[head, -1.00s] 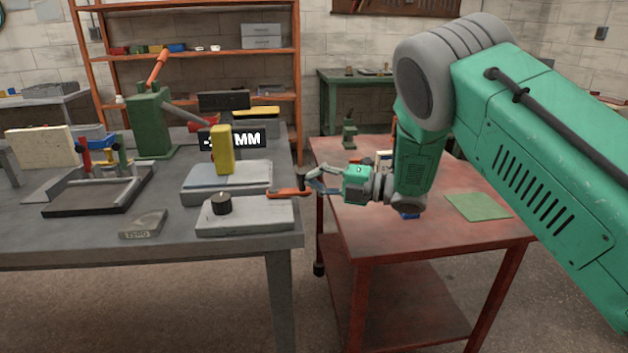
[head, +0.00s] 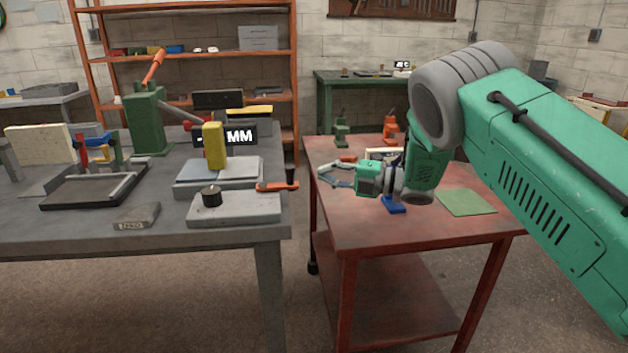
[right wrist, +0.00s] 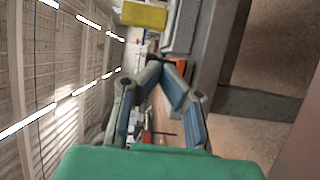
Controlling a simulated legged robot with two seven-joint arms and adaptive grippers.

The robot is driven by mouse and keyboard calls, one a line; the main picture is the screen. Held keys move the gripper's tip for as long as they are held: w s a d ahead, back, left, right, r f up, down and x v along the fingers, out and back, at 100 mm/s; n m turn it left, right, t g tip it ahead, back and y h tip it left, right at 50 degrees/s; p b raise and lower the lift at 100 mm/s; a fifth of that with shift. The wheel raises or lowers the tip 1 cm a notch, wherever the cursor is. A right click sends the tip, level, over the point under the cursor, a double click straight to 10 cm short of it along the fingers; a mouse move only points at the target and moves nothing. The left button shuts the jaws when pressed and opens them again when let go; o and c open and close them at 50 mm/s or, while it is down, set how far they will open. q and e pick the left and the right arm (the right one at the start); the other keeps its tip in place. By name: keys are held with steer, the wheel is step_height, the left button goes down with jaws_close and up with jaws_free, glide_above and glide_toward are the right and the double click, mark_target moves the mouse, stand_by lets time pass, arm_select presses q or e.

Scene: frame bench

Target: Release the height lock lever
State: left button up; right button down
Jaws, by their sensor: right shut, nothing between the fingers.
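An orange lever (head: 278,186) sticks out to the right from the grey base (head: 232,210) with the black knob (head: 211,196), at the right end of the grey bench. I take it to be the height lock lever. My right gripper (head: 322,171) is shut and empty to the right of the lever, apart from it in the head view, over the left part of the red table. In the right wrist view the fingertips (right wrist: 160,66) meet, and an orange part, likely the lever (right wrist: 178,66), shows partly hidden beyond them. My left gripper is out of view.
A yellow block (head: 214,146) stands upright on a grey plate behind the base, near a display reading "MM" (head: 240,136). The red table (head: 400,232) holds a blue piece (head: 394,205) and a green mat (head: 466,202). A gap separates bench and table.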

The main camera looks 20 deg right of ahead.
steer(key=d, duration=0.4)
steer(key=shift+w+r, duration=0.15)
steer(key=shift+w, duration=0.25)
steer(key=shift+a, duration=0.2)
